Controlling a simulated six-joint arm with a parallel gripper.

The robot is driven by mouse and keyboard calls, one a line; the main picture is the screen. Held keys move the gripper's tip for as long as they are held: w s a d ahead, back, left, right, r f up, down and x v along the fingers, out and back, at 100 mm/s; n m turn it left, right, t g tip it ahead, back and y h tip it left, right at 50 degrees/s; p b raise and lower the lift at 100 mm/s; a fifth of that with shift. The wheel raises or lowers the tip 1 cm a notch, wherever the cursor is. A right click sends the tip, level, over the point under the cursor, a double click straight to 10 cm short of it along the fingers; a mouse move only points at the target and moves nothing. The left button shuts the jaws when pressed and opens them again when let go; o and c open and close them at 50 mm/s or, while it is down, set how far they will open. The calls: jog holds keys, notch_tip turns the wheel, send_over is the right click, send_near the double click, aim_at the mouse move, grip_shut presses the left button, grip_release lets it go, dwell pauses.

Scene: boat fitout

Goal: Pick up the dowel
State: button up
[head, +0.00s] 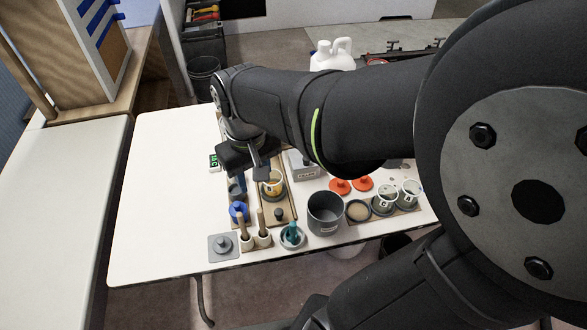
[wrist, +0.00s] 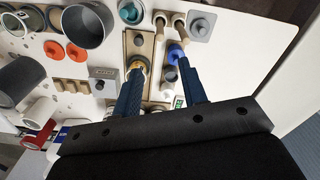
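Two light wooden rods stand upright in white holders near the front edge of the table, a left one (head: 241,224) and a right one (head: 260,220). I cannot tell which of them is the dowel. In the wrist view they show at the top, one rod (wrist: 160,24) beside the other (wrist: 179,25). My gripper (head: 250,172) is above the table, behind the rods and apart from them. Its two blue fingers are spread wide in the wrist view (wrist: 161,68), with nothing held between them.
Near the gripper are a blue part (head: 239,211) and a cup with yellow on it (head: 273,183). A grey square plate with a knob (head: 222,246), a teal item in a dish (head: 292,235) and a dark pot (head: 325,214) line the front. The table's left side (head: 155,180) is clear.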

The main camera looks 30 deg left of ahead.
aim_at(262, 220)
notch_tip(262, 220, down, 12)
jog(key=shift+r, duration=0.1)
jog(key=shift+s+d+f, duration=0.1)
jog(key=shift+f, duration=1.2)
jog(key=shift+d+f, duration=0.1)
jog(key=shift+f, duration=1.2)
grip_shut()
